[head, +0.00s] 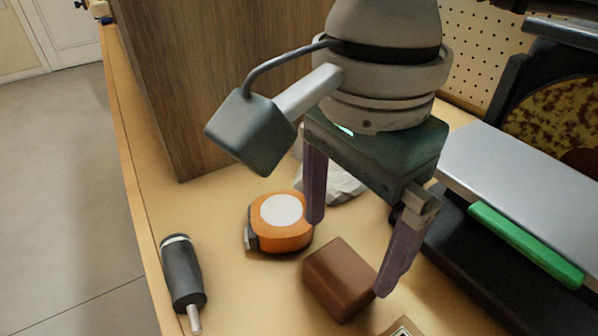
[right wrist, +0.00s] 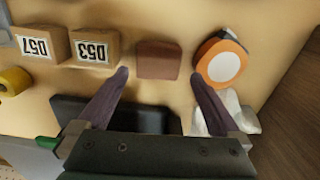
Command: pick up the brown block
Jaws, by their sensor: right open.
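The brown block (head: 338,278) lies on the wooden bench top in the lower middle of the head view. It also shows in the right wrist view (right wrist: 158,60), between the tips of my right gripper's fingers. My right gripper (head: 349,256) points down with its purple fingers spread wide. In the right wrist view my right gripper (right wrist: 160,74) is open and empty, with one finger toward each side of the block. I cannot tell whether a finger touches it. My left gripper is not in view.
An orange tape measure (head: 282,222) sits close to the block. A dark cylindrical tool (head: 183,274) lies near the bench's left edge. Numbered boxes (right wrist: 94,47) lie on the block's other side. A crumpled white thing (head: 343,186) and a black-and-grey machine (head: 520,190) stand behind and right.

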